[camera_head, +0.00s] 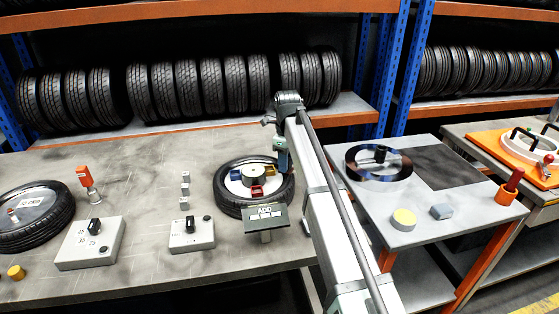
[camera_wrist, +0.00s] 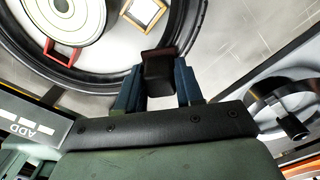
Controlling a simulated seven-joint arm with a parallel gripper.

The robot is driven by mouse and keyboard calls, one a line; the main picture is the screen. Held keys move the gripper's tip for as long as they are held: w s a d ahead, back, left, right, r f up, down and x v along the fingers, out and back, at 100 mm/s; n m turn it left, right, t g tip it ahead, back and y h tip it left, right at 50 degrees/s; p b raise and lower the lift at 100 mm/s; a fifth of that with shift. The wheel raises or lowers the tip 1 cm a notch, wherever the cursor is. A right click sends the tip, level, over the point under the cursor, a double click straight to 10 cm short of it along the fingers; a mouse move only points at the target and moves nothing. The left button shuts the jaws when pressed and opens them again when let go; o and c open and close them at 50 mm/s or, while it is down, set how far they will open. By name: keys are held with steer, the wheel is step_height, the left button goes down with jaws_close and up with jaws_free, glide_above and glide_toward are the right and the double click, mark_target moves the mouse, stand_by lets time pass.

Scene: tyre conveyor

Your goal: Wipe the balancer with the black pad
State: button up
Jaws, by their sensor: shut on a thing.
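My gripper (camera_wrist: 157,88) is shut on a small dark block, the black pad (camera_wrist: 159,72), held between its blue fingers in the wrist view. In the head view my gripper (camera_head: 283,160) hangs over the right rim of the balancer's tyre (camera_head: 228,204), and the pad is not clearly visible there. The balancer (camera_head: 265,214) has a sign reading ADD at its front; the sign also shows at the left of the wrist view (camera_wrist: 30,130). On its hub (camera_head: 253,174) sit red, blue and yellow pieces. I cannot tell if the pad touches anything.
Left of the balancer are grey cubes (camera_head: 185,190), a switch box (camera_head: 192,234), a larger dial box (camera_head: 90,243) and another tyre (camera_head: 40,222). Tyre racks stand behind.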

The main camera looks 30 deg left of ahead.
steer(key=shift+s+a, duration=1)
steer(key=shift+s+a+r, duration=0.1)
steer(key=shift+a, duration=0.05)
step_height(320, 180, up, 8)
stand_by(0.7)
